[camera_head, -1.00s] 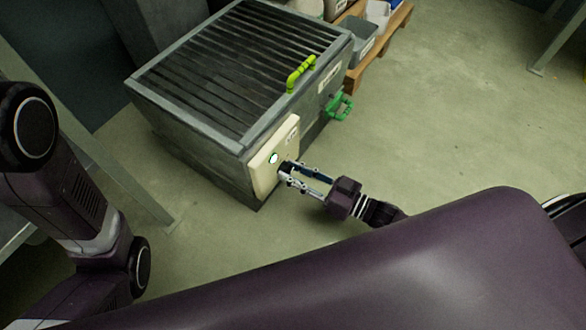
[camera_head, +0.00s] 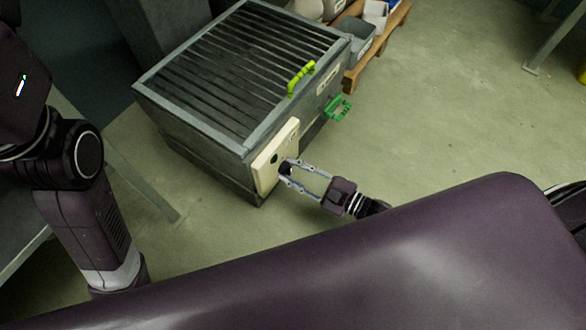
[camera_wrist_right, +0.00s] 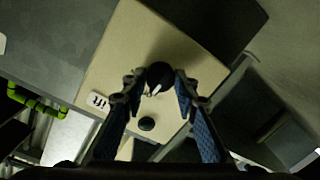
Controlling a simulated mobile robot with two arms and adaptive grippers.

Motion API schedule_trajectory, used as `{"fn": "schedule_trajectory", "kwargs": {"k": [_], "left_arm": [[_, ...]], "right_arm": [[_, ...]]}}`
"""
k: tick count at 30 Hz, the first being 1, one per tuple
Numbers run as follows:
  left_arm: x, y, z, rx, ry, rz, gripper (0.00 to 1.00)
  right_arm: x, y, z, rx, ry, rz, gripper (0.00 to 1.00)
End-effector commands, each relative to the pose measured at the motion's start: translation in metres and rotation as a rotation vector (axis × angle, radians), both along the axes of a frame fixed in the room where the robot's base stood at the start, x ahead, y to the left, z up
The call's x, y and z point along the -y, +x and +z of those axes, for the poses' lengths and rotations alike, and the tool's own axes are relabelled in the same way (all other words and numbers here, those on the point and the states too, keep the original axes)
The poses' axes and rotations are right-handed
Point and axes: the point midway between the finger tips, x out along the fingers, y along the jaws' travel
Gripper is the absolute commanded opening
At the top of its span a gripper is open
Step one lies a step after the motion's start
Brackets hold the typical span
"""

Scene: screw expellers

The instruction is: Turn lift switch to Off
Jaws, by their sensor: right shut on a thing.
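The lift switch is a round black knob with a white mark, seen in the right wrist view (camera_wrist_right: 160,76). It sits on a cream control panel (camera_head: 264,178) on the front side of the grey slatted-top machine. My right gripper (camera_head: 286,171) is shut on the knob, one fingertip at each side; in the wrist view the white mark points obliquely. A round lamp (camera_head: 274,158) on the panel beside the knob is dark; it also shows in the wrist view (camera_wrist_right: 147,124). My left arm shows at the left of the head view, but its gripper is out of view.
The machine's slatted top (camera_head: 235,75) carries a yellow-green handle (camera_head: 300,79) at its edge. A green handle (camera_head: 338,107) sticks out from its side. A wooden pallet (camera_head: 380,45) with bins stands behind. The floor (camera_head: 440,120) to the right is open.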

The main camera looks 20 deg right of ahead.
Motion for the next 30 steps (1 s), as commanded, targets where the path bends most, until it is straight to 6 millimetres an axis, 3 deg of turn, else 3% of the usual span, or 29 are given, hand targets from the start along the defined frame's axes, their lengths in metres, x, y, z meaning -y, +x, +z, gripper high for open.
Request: {"fn": "schedule_trajectory", "kwargs": {"k": [20, 21, 25, 30], "left_arm": [[0.0001, 0.0035, -0.0018, -0.014, 0.0, -0.001, 0.0], [0.0001, 0.0035, -0.0018, -0.014, 0.0, -0.001, 0.0], [0.0001, 0.0035, -0.0018, -0.014, 0.0, -0.001, 0.0], [0.0001, 0.0034, -0.0018, -0.013, 0.0, -0.001, 0.0]], "right_arm": [[0.0004, -0.0012, -0.0012, 0.04, -0.056, 0.001, 0.03], [0.0004, -0.0012, -0.0012, 0.039, -0.055, 0.001, 0.29], [0.0003, -0.001, -0.001, 0.04, -0.054, 0.001, 0.44], [0.0001, -0.0006, -0.0005, 0.039, -0.053, 0.001, 0.45]]}}
